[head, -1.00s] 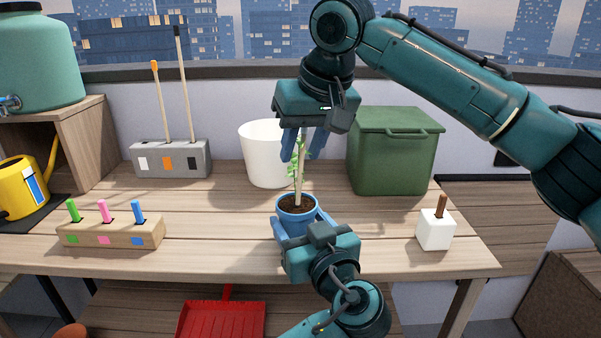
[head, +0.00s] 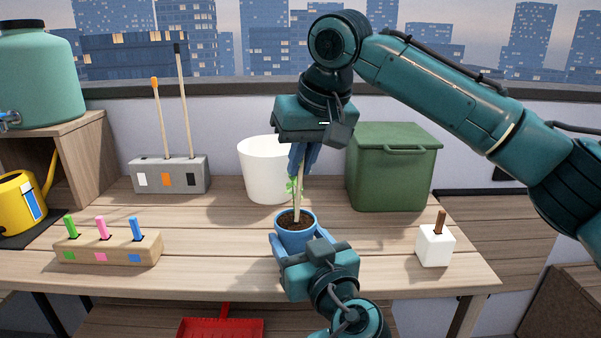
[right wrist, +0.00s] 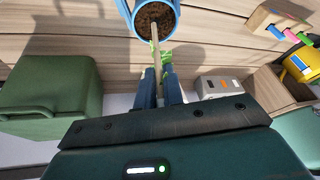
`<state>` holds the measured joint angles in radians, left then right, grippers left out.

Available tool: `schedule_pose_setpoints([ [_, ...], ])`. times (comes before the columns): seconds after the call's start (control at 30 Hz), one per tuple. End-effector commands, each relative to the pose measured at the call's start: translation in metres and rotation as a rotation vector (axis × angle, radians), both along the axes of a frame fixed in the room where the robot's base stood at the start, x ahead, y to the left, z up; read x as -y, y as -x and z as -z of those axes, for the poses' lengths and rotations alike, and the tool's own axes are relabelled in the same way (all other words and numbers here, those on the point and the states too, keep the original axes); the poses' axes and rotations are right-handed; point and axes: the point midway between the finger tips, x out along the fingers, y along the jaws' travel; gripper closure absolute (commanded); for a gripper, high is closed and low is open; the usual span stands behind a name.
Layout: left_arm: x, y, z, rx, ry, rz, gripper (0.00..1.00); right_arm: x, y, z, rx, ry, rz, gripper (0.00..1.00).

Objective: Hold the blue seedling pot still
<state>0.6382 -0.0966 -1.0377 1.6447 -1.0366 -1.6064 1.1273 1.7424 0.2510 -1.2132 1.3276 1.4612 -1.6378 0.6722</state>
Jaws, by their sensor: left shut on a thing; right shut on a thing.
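The blue seedling pot (head: 297,235) stands upright near the front middle of the bench, filled with dark soil. My left gripper (head: 303,246) is shut on it from the front, a finger at each side. A pale wooden stake (head: 298,203) rises from the soil beside a green seedling (head: 293,187). My right gripper (head: 303,168) points down above the pot, shut on the stake's upper part. In the right wrist view, its fingers (right wrist: 160,82) close around the stake (right wrist: 155,45), with the pot (right wrist: 124,9) beyond; the gripper hides the stake's top.
A white bucket (head: 262,172) and a green lidded bin (head: 391,170) stand behind. A white block (head: 435,247) holding a brown peg is at right. A wooden block with colored tags (head: 108,248) and a grey stake holder (head: 171,176) are at left. Bare bench lies between them.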

Motion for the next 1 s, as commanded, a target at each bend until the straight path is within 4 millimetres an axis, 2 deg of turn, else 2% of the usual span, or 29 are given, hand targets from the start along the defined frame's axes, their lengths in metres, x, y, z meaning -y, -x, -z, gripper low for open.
schedule_pose_setpoints([
  [0.3, 0.000, 0.000, 0.000, 0.000, 0.000, 0.000, 0.66, -0.001, 0.000, -0.060, 0.005, -0.004, 0.000, 1.00],
  [0.5, 0.000, 0.000, 0.000, 0.000, 0.000, 0.000, 0.66, -0.001, 0.000, -0.089, 0.003, -0.002, 0.000, 1.00],
  [0.63, 0.000, 0.000, 0.000, 0.000, 0.001, 0.000, 0.66, 0.000, 0.000, -0.096, 0.002, -0.001, -0.001, 1.00],
  [0.87, 0.000, 0.000, 0.000, 0.001, 0.001, 0.000, 0.66, 0.000, 0.000, -0.097, 0.002, -0.001, -0.001, 1.00],
  [0.9, 0.000, 0.000, 0.000, 0.001, 0.001, 0.000, 0.36, 0.000, 0.000, -0.097, 0.002, -0.001, -0.001, 1.00],
  [1.0, 0.000, 0.000, 0.000, 0.001, 0.001, 0.000, 0.28, 0.000, 0.000, -0.097, 0.002, -0.001, -0.001, 1.00],
])
